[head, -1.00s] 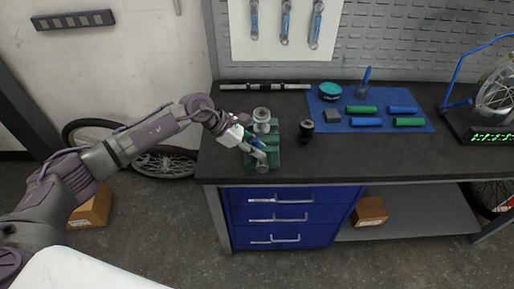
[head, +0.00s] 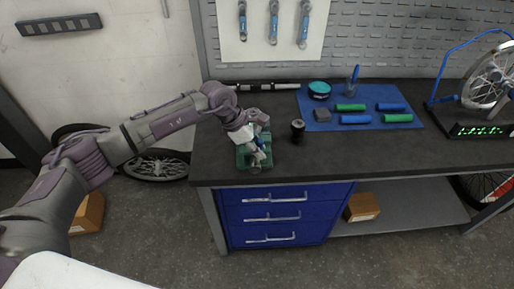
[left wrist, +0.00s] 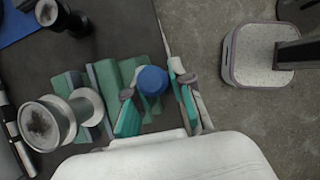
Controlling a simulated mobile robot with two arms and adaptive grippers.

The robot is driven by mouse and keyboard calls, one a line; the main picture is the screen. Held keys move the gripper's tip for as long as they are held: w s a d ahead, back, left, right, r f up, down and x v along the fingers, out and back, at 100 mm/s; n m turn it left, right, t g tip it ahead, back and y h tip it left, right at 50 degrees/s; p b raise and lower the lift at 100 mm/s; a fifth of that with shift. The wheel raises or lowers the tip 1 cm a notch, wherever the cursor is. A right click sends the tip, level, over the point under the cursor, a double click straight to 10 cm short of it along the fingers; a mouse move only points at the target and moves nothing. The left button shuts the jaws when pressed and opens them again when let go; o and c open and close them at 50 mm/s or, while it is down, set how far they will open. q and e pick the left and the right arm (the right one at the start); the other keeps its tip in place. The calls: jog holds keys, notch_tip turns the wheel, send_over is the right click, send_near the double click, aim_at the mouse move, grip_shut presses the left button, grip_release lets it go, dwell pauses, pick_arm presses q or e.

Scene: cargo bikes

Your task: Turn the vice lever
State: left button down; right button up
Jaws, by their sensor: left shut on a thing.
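The green vice (head: 243,157) stands at the left front of the dark workbench. It also shows in the left wrist view (left wrist: 105,80), next to a silver round part (left wrist: 38,125). My left gripper (head: 256,150) is at the vice's front, reaching down over it. In the left wrist view its two teal-padded fingers (left wrist: 152,82) lie on either side of a blue round end (left wrist: 153,80), which looks like the end of the vice lever. The gripper is shut on it. The rest of the lever is mostly hidden. My right gripper is not in view.
A small black round object (head: 297,130) stands just right of the vice. A blue mat (head: 318,124) with green and blue grips lies further right. A silver-and-black rod (head: 275,87) lies at the back. The bench front is clear to the right.

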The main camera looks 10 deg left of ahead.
pick_arm(q)
jog(key=c, duration=1)
grip_release()
jog(key=shift+d, duration=0.15)
jog(key=shift+r, duration=0.1)
jog(key=v, duration=1.1)
jog(key=shift+r, duration=0.3)
